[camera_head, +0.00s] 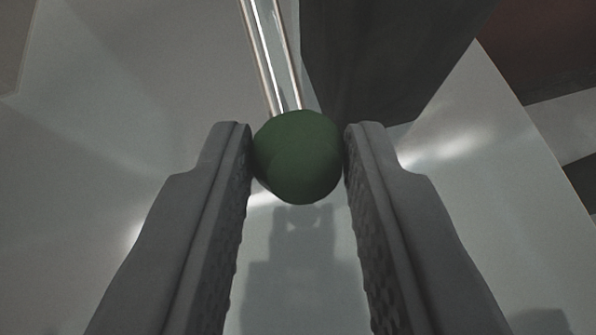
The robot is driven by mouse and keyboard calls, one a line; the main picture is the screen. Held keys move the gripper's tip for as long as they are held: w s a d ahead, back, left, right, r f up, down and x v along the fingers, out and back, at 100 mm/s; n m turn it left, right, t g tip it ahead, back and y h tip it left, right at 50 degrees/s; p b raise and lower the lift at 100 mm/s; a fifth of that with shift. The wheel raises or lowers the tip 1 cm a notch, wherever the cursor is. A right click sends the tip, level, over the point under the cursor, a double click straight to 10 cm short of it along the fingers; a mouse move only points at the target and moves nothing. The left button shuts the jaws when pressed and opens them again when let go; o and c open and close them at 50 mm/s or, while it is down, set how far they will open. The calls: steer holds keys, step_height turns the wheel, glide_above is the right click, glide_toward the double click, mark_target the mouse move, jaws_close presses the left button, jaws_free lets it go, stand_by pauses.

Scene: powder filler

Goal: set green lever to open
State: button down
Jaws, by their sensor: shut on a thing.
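The green lever shows as a round green knob (299,157) at the end of a shiny metal rod (271,52). The rod runs up from the knob to the top edge of the view, leaning slightly left. My gripper (298,160) has its two grey fingers on the left and right sides of the knob, and the fingertips are shut on it. The far end of the rod is out of view, so the lever's pivot is hidden.
A dark block (385,55) stands close to the right of the rod, behind the right fingertip. Pale, glossy panels (130,90) lie to the left and behind. A dark reddish area (548,45) is at the upper right.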

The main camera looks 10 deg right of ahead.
steer(key=shift+s+r+g, duration=0.15)
steer(key=shift+r+g, duration=0.35)
steer(key=shift+r, duration=0.15)
steer(key=shift+s+r, duration=0.15)
steer(key=shift+r, duration=0.55)
step_height(320, 180, up, 6)
steer(key=shift+w+r, duration=0.25)
steer(key=shift+w, duration=0.15)
steer(key=c, duration=1.1)
jaws_free()
steer(key=shift+a, duration=0.15)
steer(key=shift+c, duration=0.2)
steer(key=v, duration=1.7)
steer(key=shift+r, duration=0.25)
